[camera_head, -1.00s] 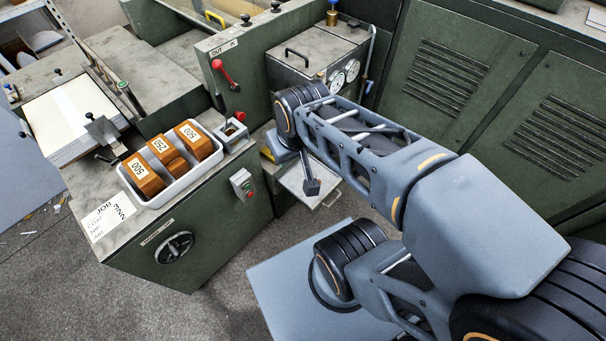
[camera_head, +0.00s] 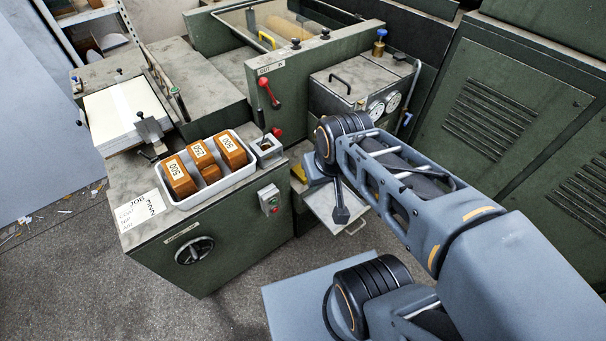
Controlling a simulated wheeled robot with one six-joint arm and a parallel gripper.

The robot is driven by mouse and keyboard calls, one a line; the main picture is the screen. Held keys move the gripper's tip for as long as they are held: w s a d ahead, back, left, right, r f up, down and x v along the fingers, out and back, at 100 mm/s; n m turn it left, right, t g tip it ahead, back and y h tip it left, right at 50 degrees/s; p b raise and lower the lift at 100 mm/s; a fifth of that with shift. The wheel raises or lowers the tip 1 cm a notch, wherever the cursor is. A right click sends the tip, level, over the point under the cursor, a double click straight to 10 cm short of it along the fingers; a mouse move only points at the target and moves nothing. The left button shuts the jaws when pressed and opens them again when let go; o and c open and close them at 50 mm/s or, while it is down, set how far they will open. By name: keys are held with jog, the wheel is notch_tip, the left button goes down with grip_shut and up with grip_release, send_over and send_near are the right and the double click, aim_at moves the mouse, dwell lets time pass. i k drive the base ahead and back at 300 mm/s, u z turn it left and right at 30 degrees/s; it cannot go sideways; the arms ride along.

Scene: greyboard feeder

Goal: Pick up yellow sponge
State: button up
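A small yellow patch (camera_head: 299,173) shows beside the wrist of my arm, at the left of a pulled-out metal tray. It may be the yellow sponge, but most of it is hidden and I cannot tell its shape. My gripper (camera_head: 341,214) hangs at the end of my arm over the tray (camera_head: 352,221). Only a dark finger-like part of it shows, pointing down. Its other side is hidden behind the wrist, so I cannot tell whether it is open or holds anything.
A white bin (camera_head: 243,177) with several orange numbered blocks stands on the green cabinet (camera_head: 217,243), next to a small metal square holder (camera_head: 267,148). A paper stack (camera_head: 112,118) lies at left. A red lever (camera_head: 265,84) and gauge box (camera_head: 345,88) stand behind.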

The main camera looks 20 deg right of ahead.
aim_at(297, 172)
jog(key=z, duration=0.05)
jog(key=k, duration=0.5)
jog(key=z, duration=0.8)
jog(key=i, duration=0.7)
jog(key=u, duration=1.55)
jog(key=i, duration=0.5)
jog(key=u, duration=0.05)
